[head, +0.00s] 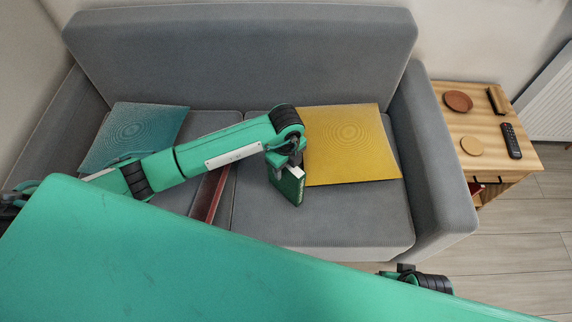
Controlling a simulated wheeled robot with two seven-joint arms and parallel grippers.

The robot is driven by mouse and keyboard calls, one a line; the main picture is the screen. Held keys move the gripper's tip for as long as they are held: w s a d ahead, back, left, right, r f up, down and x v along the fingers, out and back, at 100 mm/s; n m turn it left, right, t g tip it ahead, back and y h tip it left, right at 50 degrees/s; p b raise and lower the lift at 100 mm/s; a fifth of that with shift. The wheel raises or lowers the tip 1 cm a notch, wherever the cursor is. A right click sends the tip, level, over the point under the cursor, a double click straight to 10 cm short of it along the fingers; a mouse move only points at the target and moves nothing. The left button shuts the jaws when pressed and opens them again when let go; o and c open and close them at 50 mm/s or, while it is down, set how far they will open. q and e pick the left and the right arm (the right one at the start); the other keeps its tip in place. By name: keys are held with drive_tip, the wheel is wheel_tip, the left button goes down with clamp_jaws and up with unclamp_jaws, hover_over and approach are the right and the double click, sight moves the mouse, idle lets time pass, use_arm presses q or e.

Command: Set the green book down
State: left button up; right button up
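The green book (289,188) is upright and slightly tilted, with its pages edge and spine showing, over the right seat cushion of the grey sofa (325,220). My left gripper (287,164) is shut on the top of the book; its fingers are partly hidden by my wrist. I cannot tell whether the book's bottom touches the cushion. My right gripper (404,270) shows only as a small dark part at the lower right, beyond my green body, and I cannot tell its state.
A yellow cushion (350,145) lies just right of the book, a teal cushion (133,137) at the left. A long reddish thing (208,197) lies near the seat gap. A wooden side table (483,128) holds round coasters and a remote (511,141). The front right seat is clear.

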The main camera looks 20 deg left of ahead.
use_arm(q)
wheel_tip(320, 180, up, 11)
drive_tip(key=shift+r+p, duration=0.1)
drive_tip(key=shift+p, duration=0.45)
drive_tip(key=shift+r, duration=0.6)
use_arm(e)
drive_tip(key=shift+s+x, duration=0.1)
drive_tip(key=shift+x, duration=0.5)
drive_tip(key=shift+s+x, duration=0.15)
drive_tip(key=shift+x, duration=0.5)
drive_tip(key=shift+a, duration=0.1)
